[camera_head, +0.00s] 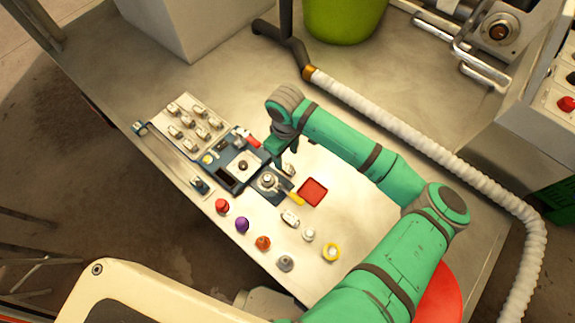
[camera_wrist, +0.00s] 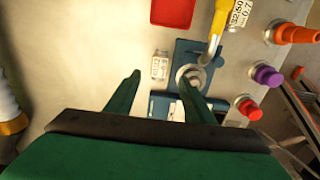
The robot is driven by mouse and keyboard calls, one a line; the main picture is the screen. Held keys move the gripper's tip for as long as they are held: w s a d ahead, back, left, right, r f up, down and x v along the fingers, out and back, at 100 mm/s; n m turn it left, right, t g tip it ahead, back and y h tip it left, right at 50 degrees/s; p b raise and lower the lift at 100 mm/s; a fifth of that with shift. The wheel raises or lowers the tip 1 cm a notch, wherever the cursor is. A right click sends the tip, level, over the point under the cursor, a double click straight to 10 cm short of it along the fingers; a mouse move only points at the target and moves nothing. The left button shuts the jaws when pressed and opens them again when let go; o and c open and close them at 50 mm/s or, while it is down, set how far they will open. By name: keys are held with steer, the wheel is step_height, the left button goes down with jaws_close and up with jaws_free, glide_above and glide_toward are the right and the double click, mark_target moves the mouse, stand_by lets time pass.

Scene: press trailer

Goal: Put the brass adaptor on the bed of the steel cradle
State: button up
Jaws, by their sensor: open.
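My gripper (camera_head: 281,160) is open and points down at the right end of the blue fixture; its two fingers show apart in the wrist view (camera_wrist: 158,90). Ahead of the gap between them is a small pale fitting (camera_wrist: 160,65) with dark markings, also in the head view (camera_head: 289,169). It is not held. I cannot tell whether it is the brass adaptor. A round steel piece (camera_head: 267,181) sits on a blue plate, partly behind a finger in the wrist view (camera_wrist: 190,76). I cannot tell for sure whether this is the steel cradle.
A yellow-ended tool (camera_head: 296,198) and a red square tray (camera_head: 313,191) lie close by. Red (camera_head: 222,206), purple (camera_head: 242,225) and orange (camera_head: 263,243) pieces stand along the front. A rack of fittings (camera_head: 193,121) is left. A white hose (camera_head: 385,112) runs behind my arm.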

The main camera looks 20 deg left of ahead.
mark_target(287, 167)
steer(key=shift+d+f, duration=0.1)
steer(key=shift+f, duration=3.25)
steer(key=c, duration=1.2)
jaws_close()
steer(key=shift+r, duration=0.15)
